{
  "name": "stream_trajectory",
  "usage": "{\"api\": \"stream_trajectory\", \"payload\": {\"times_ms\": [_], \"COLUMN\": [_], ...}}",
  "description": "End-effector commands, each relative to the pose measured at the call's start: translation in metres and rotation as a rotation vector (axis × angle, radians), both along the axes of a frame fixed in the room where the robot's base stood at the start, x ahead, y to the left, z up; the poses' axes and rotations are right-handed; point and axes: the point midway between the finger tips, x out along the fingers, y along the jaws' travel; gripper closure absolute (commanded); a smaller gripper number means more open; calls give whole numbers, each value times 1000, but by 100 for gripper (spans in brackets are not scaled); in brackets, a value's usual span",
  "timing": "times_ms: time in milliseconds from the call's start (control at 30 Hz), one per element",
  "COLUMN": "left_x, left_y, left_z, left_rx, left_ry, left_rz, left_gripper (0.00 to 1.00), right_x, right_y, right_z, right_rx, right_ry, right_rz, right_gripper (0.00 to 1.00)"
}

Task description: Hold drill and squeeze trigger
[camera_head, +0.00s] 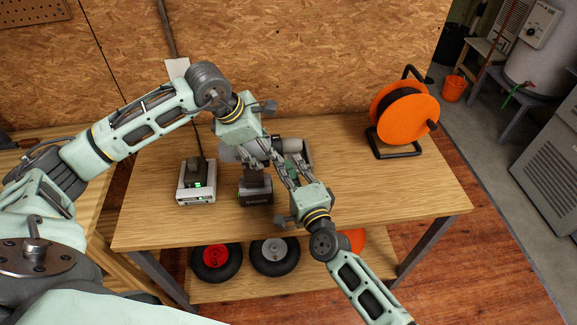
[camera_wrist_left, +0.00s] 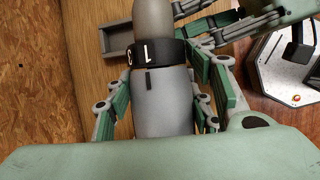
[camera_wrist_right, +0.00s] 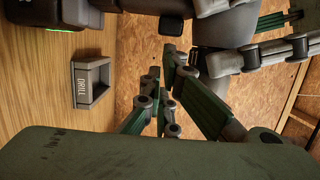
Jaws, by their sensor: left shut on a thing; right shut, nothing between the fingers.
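The drill stands upright on the workbench. Its grey body (camera_head: 229,153) is partly hidden by my grippers, and its dark battery base (camera_head: 255,196) shows below. My left gripper (camera_head: 263,158) is shut around the drill body from above. In the left wrist view the grey barrel (camera_wrist_left: 163,95) with a black numbered collar lies between its fingers. My right gripper (camera_head: 284,170) is shut and empty, coming in from the front right close to the drill. In the right wrist view its fingers (camera_wrist_right: 165,82) are together just below the dark handle; contact with the trigger cannot be told.
An orange cable reel (camera_head: 405,113) is at the bench's right rear. Wheels (camera_head: 216,262) lie on the lower shelf. The bench's right front is clear.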

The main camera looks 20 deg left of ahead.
Motion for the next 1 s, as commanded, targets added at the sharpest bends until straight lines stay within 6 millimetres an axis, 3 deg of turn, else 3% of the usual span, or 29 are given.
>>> {"api": "stream_trajectory", "payload": {"times_ms": [367, 633, 1000], "left_x": [0, 0, 0], "left_y": [1, 0, -3], "left_z": [0, 0, 0], "left_rx": [1, 1, -6], "left_ry": [2, 1, -1], "left_rz": [1, 0, -3], "left_gripper": [82, 82, 82], "right_x": [-2, -15, -18], "right_y": [3, 24, 28], "right_z": [0, 1, 1], "right_rx": [-1, 3, 0], "right_ry": [-1, 1, 0], "right_rz": [-1, 1, 11], "right_gripper": [100, 100, 100]}}
